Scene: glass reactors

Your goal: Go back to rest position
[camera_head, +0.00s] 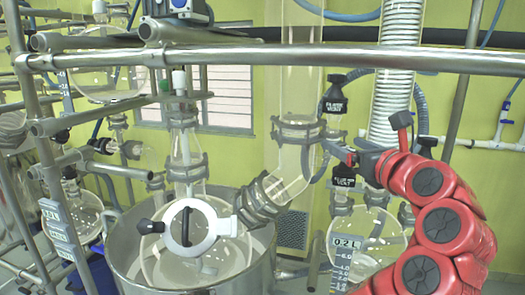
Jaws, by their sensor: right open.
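My right arm, red with black joint caps, comes in from the lower right. My right gripper (333,152) points left at the middle of the view, and its jaws are open. It is beside the vertical glass tube (295,150) and close to the black "vent" labelled valves (335,98). I cannot tell whether a finger touches the glass or a valve. My left gripper and left arm are not in view.
A metal rail (270,58) crosses the view above my gripper. A glass reactor with a white ring (223,228) sits in a steel vessel (120,250) on the left. A round flask (378,240) hangs below my gripper. Steel posts and a corrugated hose (396,70) stand close by.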

